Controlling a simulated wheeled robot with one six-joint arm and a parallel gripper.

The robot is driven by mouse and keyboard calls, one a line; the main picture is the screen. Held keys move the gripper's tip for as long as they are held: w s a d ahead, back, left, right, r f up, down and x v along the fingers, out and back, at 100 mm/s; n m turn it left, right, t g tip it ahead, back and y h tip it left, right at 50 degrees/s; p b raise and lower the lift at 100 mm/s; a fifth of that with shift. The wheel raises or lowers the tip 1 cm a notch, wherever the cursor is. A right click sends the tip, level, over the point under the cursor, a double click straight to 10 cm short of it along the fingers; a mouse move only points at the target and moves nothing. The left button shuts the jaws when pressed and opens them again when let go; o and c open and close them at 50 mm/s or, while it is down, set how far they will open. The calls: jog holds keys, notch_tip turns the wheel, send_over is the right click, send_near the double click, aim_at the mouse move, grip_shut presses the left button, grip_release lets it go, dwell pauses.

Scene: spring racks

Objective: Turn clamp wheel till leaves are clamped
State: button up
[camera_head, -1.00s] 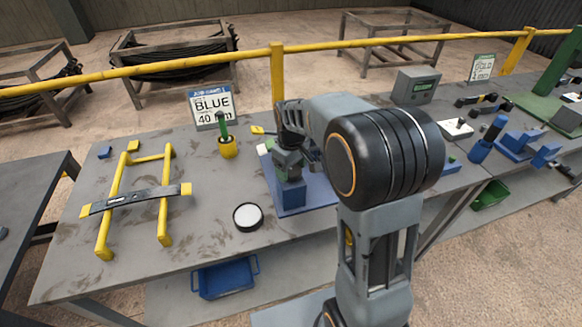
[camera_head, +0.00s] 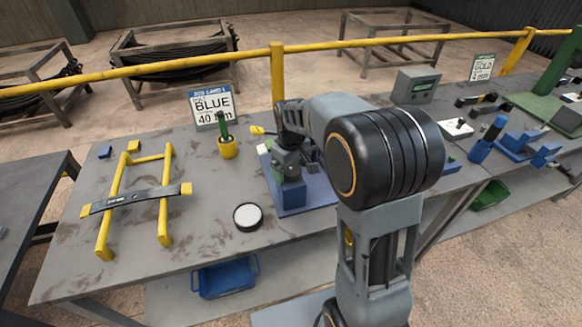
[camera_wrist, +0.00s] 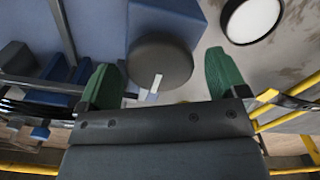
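The clamp wheel (camera_wrist: 150,55) is a dark round disc with a white mark near its rim in the wrist view. My gripper (camera_wrist: 160,80) is open, with one green fingertip on each side of the wheel and a visible gap to it. In the head view my gripper (camera_head: 287,155) is over the blue clamp fixture (camera_head: 291,198), and my wrist and arm hide much of it. The clamped leaves cannot be made out there. A dark leaf strip (camera_head: 130,199) lies across a yellow stand (camera_head: 115,195) at the left.
A black-rimmed white disc (camera_head: 247,216) lies left of the fixture. A yellow cup with a green tool (camera_head: 227,147) and a BLUE 40 Nm card (camera_head: 211,107) stand behind. A yellow rail (camera_head: 350,43) runs behind the bench. The front middle of the bench is clear.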

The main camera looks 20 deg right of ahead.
aim_at(291, 169)
notch_tip(291, 169, up, 14)
jog(key=shift+f, duration=0.1)
dwell(0.7)
notch_tip(291, 169, down, 14)
jog(key=b, duration=1.1)
dwell(0.4)
jog(key=c, duration=0.9)
